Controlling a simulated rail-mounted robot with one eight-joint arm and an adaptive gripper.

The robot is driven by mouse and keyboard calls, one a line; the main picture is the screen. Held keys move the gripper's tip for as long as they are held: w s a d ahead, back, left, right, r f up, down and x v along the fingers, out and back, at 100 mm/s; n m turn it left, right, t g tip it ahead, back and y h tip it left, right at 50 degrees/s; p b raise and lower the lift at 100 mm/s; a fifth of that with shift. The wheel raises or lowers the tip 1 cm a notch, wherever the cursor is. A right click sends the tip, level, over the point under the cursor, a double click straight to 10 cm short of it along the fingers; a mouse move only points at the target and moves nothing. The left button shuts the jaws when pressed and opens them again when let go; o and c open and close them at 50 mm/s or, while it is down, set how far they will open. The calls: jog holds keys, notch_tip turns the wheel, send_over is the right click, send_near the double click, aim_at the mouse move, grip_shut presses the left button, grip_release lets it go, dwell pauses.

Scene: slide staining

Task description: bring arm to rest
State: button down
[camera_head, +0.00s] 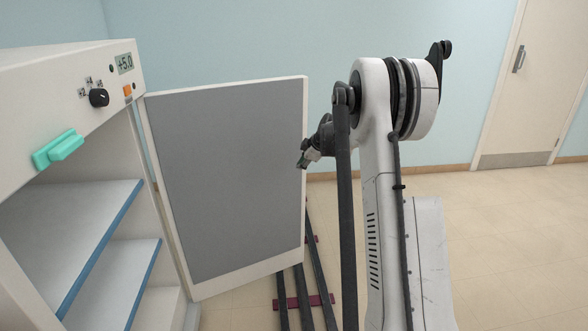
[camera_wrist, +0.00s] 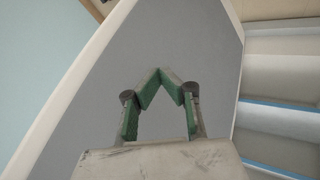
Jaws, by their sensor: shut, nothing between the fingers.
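My gripper (camera_wrist: 160,76) is shut and empty in the wrist view, its green-padded fingers meeting at the tips. Behind it is the grey inner panel of the open cabinet door (camera_wrist: 75,85). In the head view my gripper (camera_head: 304,161) shows small and partly hidden by my arm, close to the right edge of the open door (camera_head: 225,180). From these views I cannot tell whether it touches the door. My arm stands upright right of the door.
The white cabinet (camera_head: 60,75) at left is open, with blue-edged shelves (camera_head: 75,225), a knob (camera_head: 99,97), a display reading +5.0 (camera_head: 125,64) and a green handle (camera_head: 58,150). Dark floor rails (camera_head: 300,295) run below the door. The floor at right (camera_head: 510,230) is clear up to the room door (camera_head: 530,80).

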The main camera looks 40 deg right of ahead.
jog(key=s+a+r+m+p, duration=0.25)
jog(key=s+a+r, duration=0.55)
jog(key=a+r, duration=0.4)
jog(key=s+a+r+m+p, duration=0.25)
jog(key=s+a+r, duration=0.45)
jog(key=a+r, duration=0.45)
jog(key=s+a+m+p, duration=0.1)
jog(key=s+a, duration=0.5)
jog(key=s, duration=0.3)
jog(key=s+a+f+m+p, duration=0.1)
jog(key=s+a+m+p, duration=0.1)
jog(key=s+a, duration=0.4)
jog(key=s+a+f+m+p, duration=0.1)
jog(key=s+a, duration=0.5)
jog(key=s, duration=0.6)
jog(key=shift+s+a+m+h+p, duration=0.15)
jog(key=shift+s+m+h+p, duration=0.15)
jog(key=shift+m+p, duration=0.3)
